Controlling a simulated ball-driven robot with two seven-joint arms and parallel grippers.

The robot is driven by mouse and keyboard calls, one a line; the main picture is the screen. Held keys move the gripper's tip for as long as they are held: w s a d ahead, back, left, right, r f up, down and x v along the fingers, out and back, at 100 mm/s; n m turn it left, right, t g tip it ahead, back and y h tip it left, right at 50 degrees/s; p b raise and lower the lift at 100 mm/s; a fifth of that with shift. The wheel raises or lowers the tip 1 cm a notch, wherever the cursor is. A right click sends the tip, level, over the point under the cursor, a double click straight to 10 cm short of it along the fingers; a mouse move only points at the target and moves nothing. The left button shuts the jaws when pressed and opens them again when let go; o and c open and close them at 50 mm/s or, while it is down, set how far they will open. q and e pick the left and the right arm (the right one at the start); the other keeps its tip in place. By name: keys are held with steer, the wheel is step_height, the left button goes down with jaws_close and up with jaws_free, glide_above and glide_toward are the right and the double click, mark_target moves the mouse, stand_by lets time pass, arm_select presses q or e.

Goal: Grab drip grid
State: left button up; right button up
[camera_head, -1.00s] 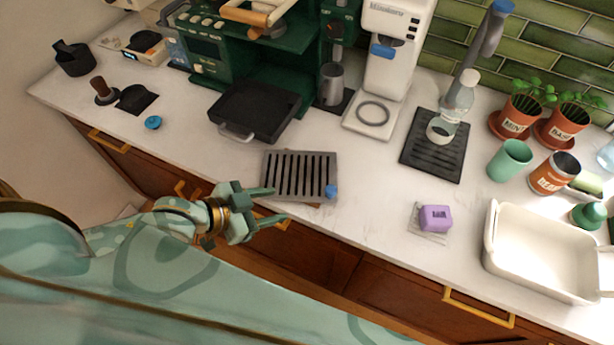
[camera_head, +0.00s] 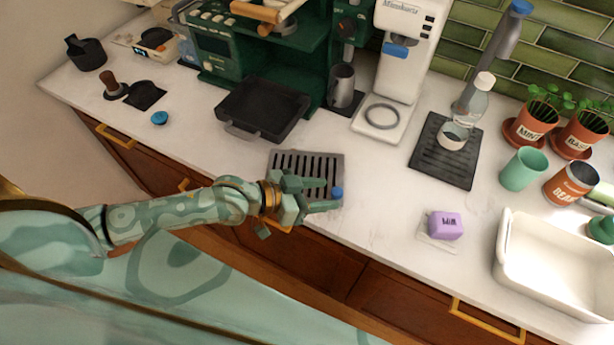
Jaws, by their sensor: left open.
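The drip grid (camera_head: 318,160) is a grey slotted metal plate lying flat on the white counter near its front edge, in front of the green coffee machine. My right gripper is not in view.
Behind the grid are a black drip tray (camera_head: 262,108) and the green coffee machine (camera_head: 230,50). A white grinder (camera_head: 398,60) and a dark mat (camera_head: 440,165) stand right of them. A purple block (camera_head: 445,225) and white basin (camera_head: 505,250) lie further right. Counter between grid and block is clear.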

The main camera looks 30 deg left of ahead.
mark_target(332, 193)
arm_select(q)
steer(key=x, duration=0.4)
steer(key=shift+w+d+b, duration=0.1)
steer(key=shift+d+b, duration=0.1)
steer(key=shift+b, duration=0.1)
jaws_close()
steer(key=shift+r, duration=0.15)
